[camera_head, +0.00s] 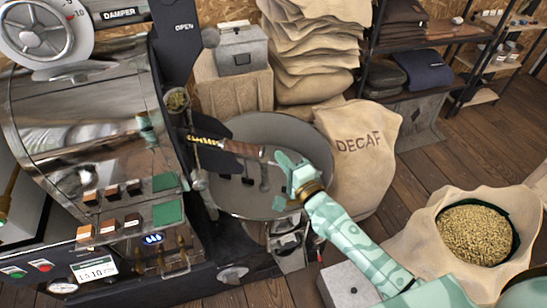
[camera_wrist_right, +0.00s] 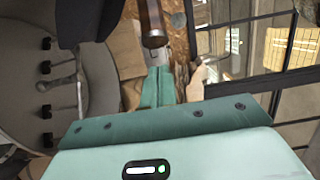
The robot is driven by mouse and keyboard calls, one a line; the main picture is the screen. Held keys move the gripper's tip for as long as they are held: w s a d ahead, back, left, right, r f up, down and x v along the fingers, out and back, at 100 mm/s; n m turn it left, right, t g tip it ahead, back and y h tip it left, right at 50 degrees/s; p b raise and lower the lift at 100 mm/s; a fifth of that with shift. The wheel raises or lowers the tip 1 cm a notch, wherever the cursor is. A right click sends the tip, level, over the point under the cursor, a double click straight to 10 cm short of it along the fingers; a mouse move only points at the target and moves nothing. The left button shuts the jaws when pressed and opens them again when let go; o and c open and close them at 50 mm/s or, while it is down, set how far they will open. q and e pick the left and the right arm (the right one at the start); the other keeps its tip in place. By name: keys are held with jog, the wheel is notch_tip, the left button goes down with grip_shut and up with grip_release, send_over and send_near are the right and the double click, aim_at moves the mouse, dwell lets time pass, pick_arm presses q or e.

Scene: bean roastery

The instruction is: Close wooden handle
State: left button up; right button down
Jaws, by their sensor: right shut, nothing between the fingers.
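The wooden handle (camera_head: 243,149) is dark brown with a brass-coloured section at its left. It sticks out to the right from the front of the roaster, over the round cooling pan (camera_head: 235,200). My right gripper (camera_head: 284,162) is shut and empty, just right of the handle's free end. In the right wrist view the handle (camera_wrist_right: 152,22) lies straight beyond the shut fingertips (camera_wrist_right: 158,74). I cannot tell whether they touch. My left gripper is not in view.
The shiny roaster (camera_head: 95,115) fills the left side. A DECAF sack (camera_head: 360,165) stands behind my right arm. An open sack of beans (camera_head: 420,235) is at the lower right, and stacked sacks (camera_head: 315,50) are at the back. Wooden floor shows at the right.

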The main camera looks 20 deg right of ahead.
aim_at(232, 150)
jog(key=shift+w+a, duration=0.35)
jog(key=shift+a, duration=0.2)
jog(key=shift+w+a, duration=0.3)
jog(key=shift+a, duration=0.25)
jog(key=w+a, duration=0.1)
jog(key=a, duration=0.2)
jog(key=w+a, duration=0.2)
jog(key=a, duration=0.1)
jog(key=w+a, duration=0.2)
jog(key=a, duration=0.1)
jog(key=shift+w+a, duration=0.15)
jog(key=shift+w, duration=0.1)
jog(key=shift+r, duration=0.15)
jog(key=shift+a, duration=0.15)
